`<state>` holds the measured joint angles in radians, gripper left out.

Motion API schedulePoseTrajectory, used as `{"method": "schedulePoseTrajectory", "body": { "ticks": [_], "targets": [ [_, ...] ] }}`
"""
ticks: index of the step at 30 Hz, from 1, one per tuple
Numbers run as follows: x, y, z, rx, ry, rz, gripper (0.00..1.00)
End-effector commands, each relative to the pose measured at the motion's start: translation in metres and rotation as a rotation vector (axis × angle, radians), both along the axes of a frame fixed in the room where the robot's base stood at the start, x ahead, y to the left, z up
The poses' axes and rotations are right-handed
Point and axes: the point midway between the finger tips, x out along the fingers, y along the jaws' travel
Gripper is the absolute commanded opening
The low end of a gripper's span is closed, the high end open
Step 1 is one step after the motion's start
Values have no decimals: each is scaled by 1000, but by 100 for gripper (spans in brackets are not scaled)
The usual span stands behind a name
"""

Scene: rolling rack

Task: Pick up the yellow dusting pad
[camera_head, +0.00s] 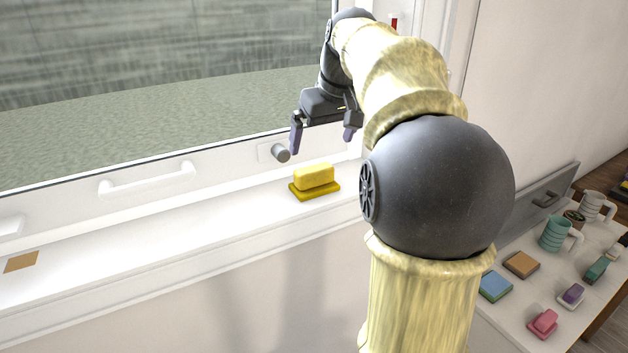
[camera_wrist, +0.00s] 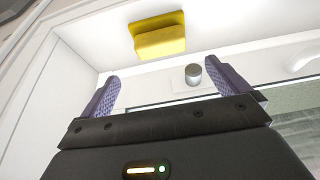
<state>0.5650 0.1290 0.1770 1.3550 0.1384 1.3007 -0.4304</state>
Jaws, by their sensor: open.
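The yellow dusting pad (camera_head: 314,182) lies on the white window sill (camera_head: 180,238), a lighter yellow block on a flat darker yellow base. In the wrist view the pad (camera_wrist: 159,37) shows beyond the fingertips, above the middle of the picture. My gripper (camera_head: 325,143) is open and empty, above the pad and apart from it. In the wrist view both purple-grey fingers of my gripper (camera_wrist: 162,80) stand spread, with nothing between them touching.
A grey knob (camera_head: 281,153) and a white handle (camera_head: 148,180) stick out from the window frame behind the sill. A brown square (camera_head: 21,261) lies at the sill's left end. At right, a rack (camera_head: 518,308) holds mugs, pads and sponges.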

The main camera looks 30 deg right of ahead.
Motion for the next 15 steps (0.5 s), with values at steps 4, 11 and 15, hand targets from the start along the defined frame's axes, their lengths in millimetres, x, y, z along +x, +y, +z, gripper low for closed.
{"method": "schedulePoseTrajectory", "body": {
  "ticks": [4,11,15],
  "targets": [
    [10,0,-24,1,3,0,100],
    [18,1,-43,0,1,0,100],
    [18,1,-43,0,0,1,100]
  ]
}}
